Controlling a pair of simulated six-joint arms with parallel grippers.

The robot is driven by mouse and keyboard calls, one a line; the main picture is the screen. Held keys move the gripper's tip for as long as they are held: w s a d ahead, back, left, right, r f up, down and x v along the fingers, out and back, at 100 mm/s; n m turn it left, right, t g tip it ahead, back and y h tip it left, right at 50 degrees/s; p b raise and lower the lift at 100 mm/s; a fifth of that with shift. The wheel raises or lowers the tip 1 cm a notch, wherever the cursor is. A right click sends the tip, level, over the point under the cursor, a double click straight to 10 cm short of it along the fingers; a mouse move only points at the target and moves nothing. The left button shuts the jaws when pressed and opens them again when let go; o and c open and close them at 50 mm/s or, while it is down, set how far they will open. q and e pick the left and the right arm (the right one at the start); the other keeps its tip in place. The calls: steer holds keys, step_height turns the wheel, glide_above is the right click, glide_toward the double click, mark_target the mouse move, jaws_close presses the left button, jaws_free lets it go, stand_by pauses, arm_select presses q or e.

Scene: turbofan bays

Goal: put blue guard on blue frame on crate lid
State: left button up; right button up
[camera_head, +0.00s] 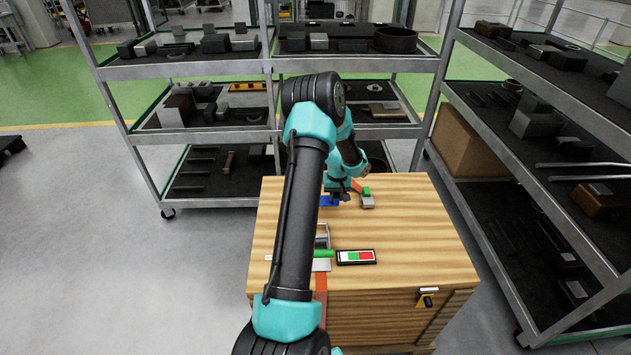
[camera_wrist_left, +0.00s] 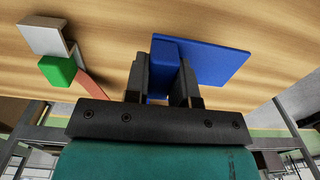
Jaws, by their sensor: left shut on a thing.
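The blue guard (camera_wrist_left: 163,55) is a blue block between the two dark fingers of my left gripper (camera_wrist_left: 165,78), which is shut on it. A flat blue plate (camera_wrist_left: 222,62) spreads out to the right just behind the block. I cannot tell whether this plate is part of the guard or the blue frame. In the head view, blue (camera_head: 327,201) shows low at the far part of the wooden crate lid (camera_head: 410,235), beside my left gripper (camera_head: 342,195). My arm hides some of that area. My right gripper is not in view.
A grey bracket with a green block (camera_head: 367,192) and an orange strip stands right of the gripper. A green-handled grey piece (camera_head: 322,253) and a black panel with green and red (camera_head: 356,257) lie nearer. Shelf racks (camera_head: 275,75) stand behind and right.

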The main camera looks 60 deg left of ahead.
arm_select(q)
steer(key=s+a, duration=0.2)
steer(key=a, duration=0.1)
steer(key=shift+s+a+r, duration=0.2)
steer(key=shift+s, duration=0.15)
steer(key=w+a, duration=0.2)
steer(key=a, duration=0.2)
steer(key=w+a+f, duration=0.1)
steer(key=w+a, duration=0.2)
steer(key=a, duration=0.2)
steer(key=w+a, duration=0.2)
steer(key=a, duration=0.2)
steer(key=shift+w+a+f, duration=0.15)
steer(key=shift+a+f, duration=0.1)
steer(key=shift+a, duration=0.15)
steer(key=shift+w+a, duration=0.1)
steer(key=shift+f, duration=1.75)
steer(key=shift+f, duration=0.1)
